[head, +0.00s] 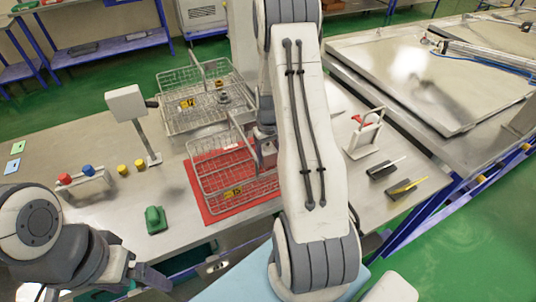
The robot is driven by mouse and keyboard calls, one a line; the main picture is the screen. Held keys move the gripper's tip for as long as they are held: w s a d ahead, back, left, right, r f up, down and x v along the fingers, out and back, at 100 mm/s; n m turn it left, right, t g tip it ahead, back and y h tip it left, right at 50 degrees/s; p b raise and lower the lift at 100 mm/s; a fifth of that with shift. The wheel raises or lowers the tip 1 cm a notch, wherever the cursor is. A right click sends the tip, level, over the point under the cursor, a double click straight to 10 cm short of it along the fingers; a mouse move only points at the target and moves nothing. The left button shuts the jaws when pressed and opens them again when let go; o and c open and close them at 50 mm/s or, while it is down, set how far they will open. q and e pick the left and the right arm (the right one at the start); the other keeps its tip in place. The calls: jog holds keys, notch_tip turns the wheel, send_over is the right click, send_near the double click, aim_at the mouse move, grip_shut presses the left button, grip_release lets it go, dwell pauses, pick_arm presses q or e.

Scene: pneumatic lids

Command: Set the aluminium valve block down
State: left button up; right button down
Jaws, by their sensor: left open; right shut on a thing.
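My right gripper (262,132) is mostly hidden behind my own forearm. It is shut on a greyish block (267,148), which looks like the aluminium valve block; only a small part shows. The block is at the right end of the front wire basket (213,172), which stands on a red mat (212,218). I cannot tell whether the block touches the basket or mat. My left gripper (150,276) is open and empty at the bottom left, in front of the bench's near edge.
A second wire basket (170,125) stands behind, with small parts inside. Left are a grey display on a stand (127,104), red and blue knobs on a block (88,184) and a green part (155,219). Right are a white holder (362,142) and two dark-handled tools (382,171).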

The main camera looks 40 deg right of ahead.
aim_at(268, 149)
jog(key=shift+c, duration=0.4)
grip_release()
jog(key=shift+f, duration=0.1)
jog(key=shift+r, duration=0.4)
notch_tip(268, 149, up, 12)
jog(key=shift+f+b, duration=0.2)
jog(key=shift+b, duration=1)
jog(key=shift+f, duration=0.1)
